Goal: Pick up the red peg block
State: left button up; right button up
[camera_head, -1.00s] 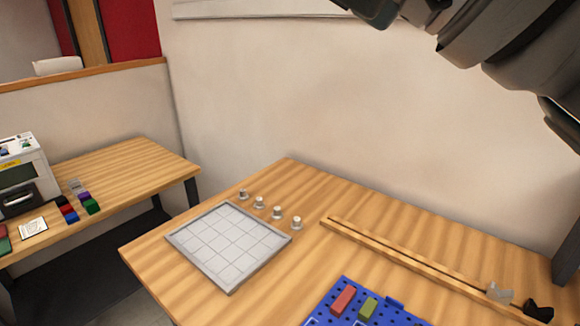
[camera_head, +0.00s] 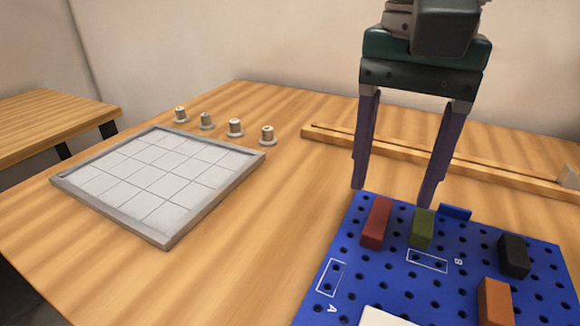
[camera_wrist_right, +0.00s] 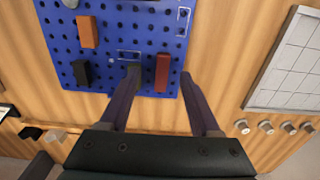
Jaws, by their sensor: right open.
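The red peg block (camera_head: 377,222) stands on the blue pegboard (camera_head: 345,262), near its far left part. In the right wrist view the red block (camera_wrist_right: 162,73) lies between the lines of the two fingers, nearer the right one. My right gripper (camera_head: 393,198) is open and empty, pointing down over the far edge of the pegboard. Its fingers (camera_wrist_right: 156,82) reach toward the red block and a green block (camera_head: 423,228) beside it; I see no contact with the red block. In the wrist view the left finger partly covers the green block. My left gripper is not in view.
A black block (camera_head: 513,256) and an orange block (camera_head: 495,302) stand on the pegboard's right side. A grey grid tray (camera_head: 165,238) lies at left, with several small metal pegs (camera_head: 235,128) behind it. A wooden rail (camera_head: 480,171) runs behind the gripper.

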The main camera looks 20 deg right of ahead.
aim_at(374, 230)
jog(key=f, duration=0.7)
jog(key=shift+w, duration=0.35)
jog(key=shift+c, duration=0.4)
jog(key=shift+r, duration=0.1)
grip_shut()
